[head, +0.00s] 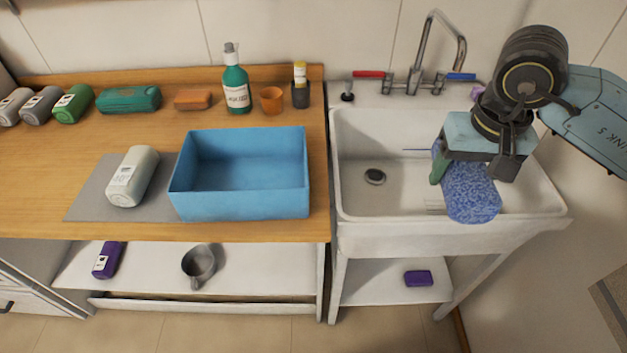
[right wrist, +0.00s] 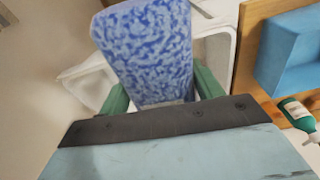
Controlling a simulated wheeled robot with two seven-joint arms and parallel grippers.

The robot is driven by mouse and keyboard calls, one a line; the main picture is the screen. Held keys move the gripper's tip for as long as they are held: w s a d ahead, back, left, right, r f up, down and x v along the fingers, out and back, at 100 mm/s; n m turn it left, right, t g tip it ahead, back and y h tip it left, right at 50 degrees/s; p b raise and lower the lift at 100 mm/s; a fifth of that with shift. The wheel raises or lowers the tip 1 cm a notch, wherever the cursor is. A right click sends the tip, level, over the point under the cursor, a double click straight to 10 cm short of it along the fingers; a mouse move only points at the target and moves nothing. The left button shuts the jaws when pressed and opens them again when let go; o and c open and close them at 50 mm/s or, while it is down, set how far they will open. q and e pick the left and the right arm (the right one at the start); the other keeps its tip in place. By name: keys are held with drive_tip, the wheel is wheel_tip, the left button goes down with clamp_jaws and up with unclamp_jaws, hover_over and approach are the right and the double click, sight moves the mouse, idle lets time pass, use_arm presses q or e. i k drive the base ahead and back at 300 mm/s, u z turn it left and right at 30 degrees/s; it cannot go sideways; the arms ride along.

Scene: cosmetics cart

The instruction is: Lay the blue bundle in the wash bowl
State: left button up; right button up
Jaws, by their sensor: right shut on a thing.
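The blue bundle (head: 470,196) is a speckled blue roll, held over the right part of the wash bowl (head: 362,203), a white sink basin with a dark drain. My right gripper (head: 460,172) is shut on the bundle. In the right wrist view, the bundle (right wrist: 150,50) stands out between the green fingers of the gripper (right wrist: 160,95). The bundle's near end overlaps the basin's front rim in the head view. I cannot tell whether it touches the basin. My left gripper is not in view.
A tap (head: 425,60) with red and blue handles stands behind the basin. A green bottle (head: 236,85) and an orange cup (head: 271,100) stand behind. The basin's left half is clear.

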sight(225, 187)
drive_tip(key=k, duration=0.4)
drive_tip(key=u, duration=2.05)
drive_tip(key=i, duration=0.65)
drive_tip(key=z, duration=0.85)
